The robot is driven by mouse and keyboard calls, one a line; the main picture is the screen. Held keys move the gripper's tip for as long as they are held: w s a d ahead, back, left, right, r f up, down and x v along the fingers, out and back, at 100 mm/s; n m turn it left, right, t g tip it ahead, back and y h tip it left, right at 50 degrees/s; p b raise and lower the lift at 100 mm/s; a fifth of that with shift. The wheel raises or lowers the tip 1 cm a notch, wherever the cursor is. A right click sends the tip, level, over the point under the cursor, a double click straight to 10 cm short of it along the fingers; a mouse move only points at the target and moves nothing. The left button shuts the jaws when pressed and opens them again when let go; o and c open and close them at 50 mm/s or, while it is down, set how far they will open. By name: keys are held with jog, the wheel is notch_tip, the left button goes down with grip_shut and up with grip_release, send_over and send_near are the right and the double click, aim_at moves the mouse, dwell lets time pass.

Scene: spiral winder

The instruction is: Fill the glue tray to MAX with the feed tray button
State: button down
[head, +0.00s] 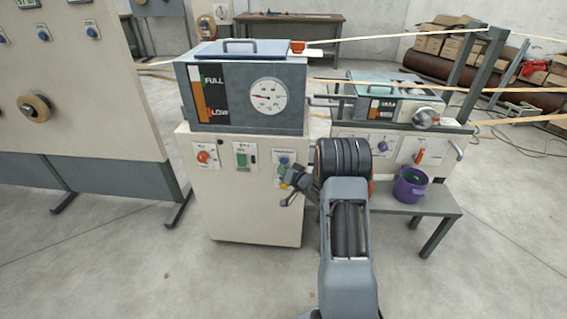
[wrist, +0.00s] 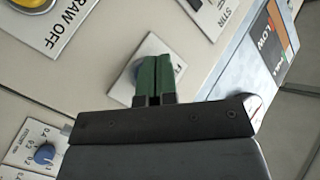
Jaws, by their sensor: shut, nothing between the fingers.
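The feed tray button appears to be the blue button (head: 283,160) on a white plate at the right of the cabinet front in the head view. In the wrist view its plate (wrist: 150,48) lies behind my fingers, which hide most of the button and the label. My gripper (head: 284,170) is shut and empty, with its green fingertips (wrist: 161,62) in front of that plate. I cannot tell whether they touch the button. The glue tray (head: 390,90) stands at the right with a MAX gauge (head: 383,109); its level is too small to read.
The glue tank (head: 222,115) with a FULL/LOW gauge and a round dial (head: 268,96) sits on the cabinet (head: 235,205). A purple bucket (head: 410,188) stands on a low bench (head: 430,208) to the right. Pale strips run behind. The floor in front is clear.

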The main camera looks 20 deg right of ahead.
jog(key=shift+w+d, duration=0.1)
jog(key=shift+w, duration=0.1)
dwell(0.3)
jog(key=shift+w+d, duration=0.15)
jog(key=shift+w, duration=0.05)
jog(key=shift+w+d, duration=0.2)
jog(key=shift+w, duration=0.15)
dwell(2.1)
jog(key=shift+s, duration=0.1)
dwell(1.5)
jog(key=shift+s+a, duration=0.4)
jog(key=shift+s, duration=0.2)
jog(key=shift+s+a+p, duration=0.1)
jog(key=shift+s+a, duration=0.3)
jog(key=shift+s, duration=0.35)
jog(key=shift+s+a+p, duration=0.1)
jog(key=shift+s+a, duration=0.35)
jog(key=shift+s, duration=0.25)
jog(key=shift+s+a+p, duration=0.1)
jog(key=shift+s+a, duration=0.3)
jog(key=shift+s, duration=0.35)
